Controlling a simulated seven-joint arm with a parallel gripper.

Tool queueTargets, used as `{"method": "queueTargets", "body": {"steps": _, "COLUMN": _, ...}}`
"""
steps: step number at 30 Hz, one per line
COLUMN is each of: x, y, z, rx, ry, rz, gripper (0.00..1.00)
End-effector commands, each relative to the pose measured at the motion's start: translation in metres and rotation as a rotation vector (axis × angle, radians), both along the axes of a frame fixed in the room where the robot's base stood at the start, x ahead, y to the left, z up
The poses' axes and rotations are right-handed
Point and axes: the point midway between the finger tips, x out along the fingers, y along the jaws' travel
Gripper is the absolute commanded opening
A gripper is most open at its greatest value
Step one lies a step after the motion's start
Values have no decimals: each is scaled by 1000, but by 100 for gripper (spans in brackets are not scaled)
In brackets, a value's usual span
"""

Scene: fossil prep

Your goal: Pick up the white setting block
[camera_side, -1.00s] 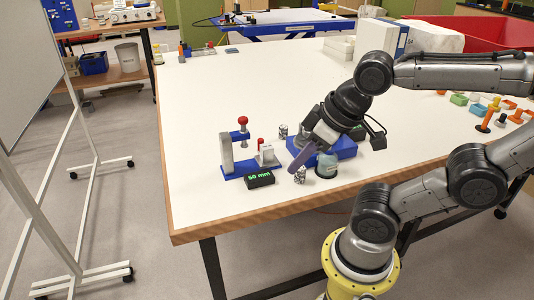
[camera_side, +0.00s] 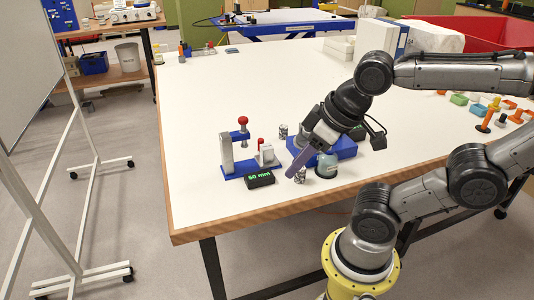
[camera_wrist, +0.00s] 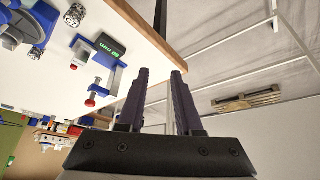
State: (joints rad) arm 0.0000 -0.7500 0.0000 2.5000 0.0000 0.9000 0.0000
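My gripper (camera_side: 292,175) is tilted down, to the right of the stand and apart from the block. In the wrist view my gripper (camera_wrist: 160,75) has its two purple fingers apart with nothing between them.
A black "50 mm" display (camera_side: 260,179) stands at the stand's front. A red-knobbed post (camera_side: 243,122) rises from the stand.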

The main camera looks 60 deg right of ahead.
Motion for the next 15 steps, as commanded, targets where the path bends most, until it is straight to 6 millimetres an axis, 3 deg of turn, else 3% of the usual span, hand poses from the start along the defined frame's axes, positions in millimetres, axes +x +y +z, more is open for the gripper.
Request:
{"method": "queueTargets", "body": {"steps": 1, "x": 0, "y": 0, "z": 0, "rx": 0, "ry": 0, "rz": 0, "gripper": 45}}
{"method": "queueTargets", "body": {"steps": 7, "x": 0, "y": 0, "z": 0, "rx": 0, "ry": 0, "rz": 0, "gripper": 80}}
{"method": "queueTargets", "body": {"steps": 15, "x": 0, "y": 0, "z": 0, "rx": 1, "ry": 0, "rz": -2, "gripper": 80}}
